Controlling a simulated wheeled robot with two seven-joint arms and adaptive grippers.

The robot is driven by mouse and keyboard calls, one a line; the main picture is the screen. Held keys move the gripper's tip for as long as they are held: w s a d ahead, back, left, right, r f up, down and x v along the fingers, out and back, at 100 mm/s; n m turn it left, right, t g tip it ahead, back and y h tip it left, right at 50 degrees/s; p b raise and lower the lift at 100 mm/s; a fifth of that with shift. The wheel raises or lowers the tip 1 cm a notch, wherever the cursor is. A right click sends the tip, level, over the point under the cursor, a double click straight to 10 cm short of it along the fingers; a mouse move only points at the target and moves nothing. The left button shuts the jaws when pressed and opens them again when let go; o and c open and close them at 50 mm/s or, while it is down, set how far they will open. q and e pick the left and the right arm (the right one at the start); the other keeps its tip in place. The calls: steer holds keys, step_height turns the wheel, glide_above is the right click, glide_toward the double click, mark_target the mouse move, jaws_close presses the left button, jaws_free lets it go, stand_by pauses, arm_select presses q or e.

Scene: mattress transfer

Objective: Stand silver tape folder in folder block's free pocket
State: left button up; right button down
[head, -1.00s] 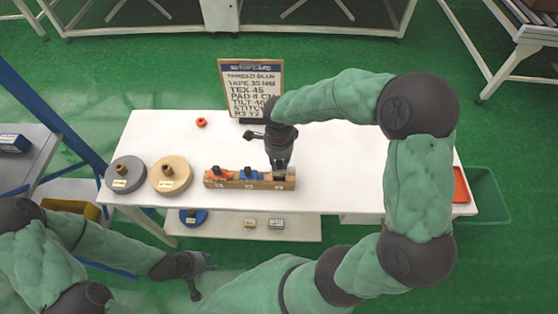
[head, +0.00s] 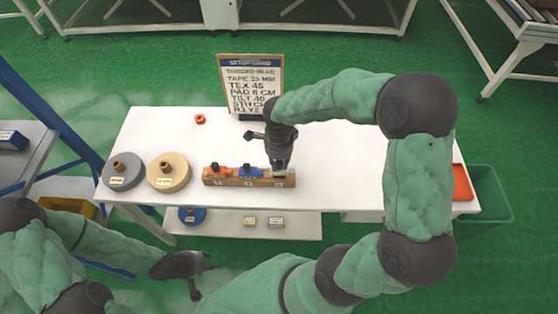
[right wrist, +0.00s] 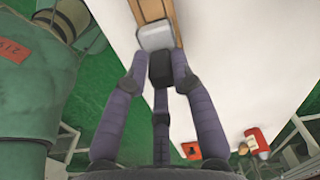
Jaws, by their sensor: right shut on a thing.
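The wooden folder block (head: 236,182) lies near the front edge of the white table. An orange folder (head: 219,169) stands in its left pocket and a blue folder (head: 250,171) in the middle one. My right gripper (head: 279,166) points down over the right pocket, shut on the silver tape folder. The silver folder (right wrist: 155,38) shows ahead of the fingers in the right wrist view, against the block (right wrist: 150,10). How deep it sits is hidden by the fingers. My left gripper (head: 197,275) is open and empty, low in front of the table.
A setup card (head: 251,85) stands at the table's back. A grey disc (head: 123,176) and a tan disc (head: 168,178) lie left of the block. A small red ring (head: 200,119) lies behind them. A red tray (head: 462,184) is at the right edge. The table right of the block is clear.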

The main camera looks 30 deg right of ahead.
mark_target(279, 167)
steer(key=shift+f+b, duration=1.25)
steer(key=shift+f, duration=0.25)
steer(key=c, duration=1)
jaws_free()
steer(key=shift+o, duration=0.2)
step_height(279, 167, up, 12)
steer(key=shift+r, duration=0.1)
